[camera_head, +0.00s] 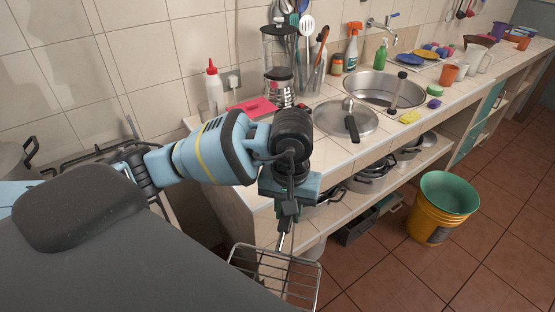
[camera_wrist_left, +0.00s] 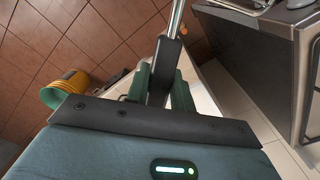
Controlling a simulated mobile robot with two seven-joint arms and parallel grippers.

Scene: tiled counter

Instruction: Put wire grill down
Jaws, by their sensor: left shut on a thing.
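The wire grill (camera_head: 274,275) is a metal wire rack with a dark handle and hangs below my left gripper (camera_head: 288,212) in the head view. My left gripper is shut on its handle. The grill is in front of the counter's near end, over the floor side. In the left wrist view, the dark handle (camera_wrist_left: 164,75) is between the fingers and a metal rod runs up out of the picture. My right gripper is not in view.
The tiled counter (camera_head: 352,158) carries a lid (camera_head: 346,118), a pink board (camera_head: 252,108), a blender (camera_head: 279,65) and a sink (camera_head: 385,90). A stove (camera_head: 90,155) stands at left. A yellow bucket (camera_head: 440,208) stands on the floor. Free counter top is narrow near the front edge.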

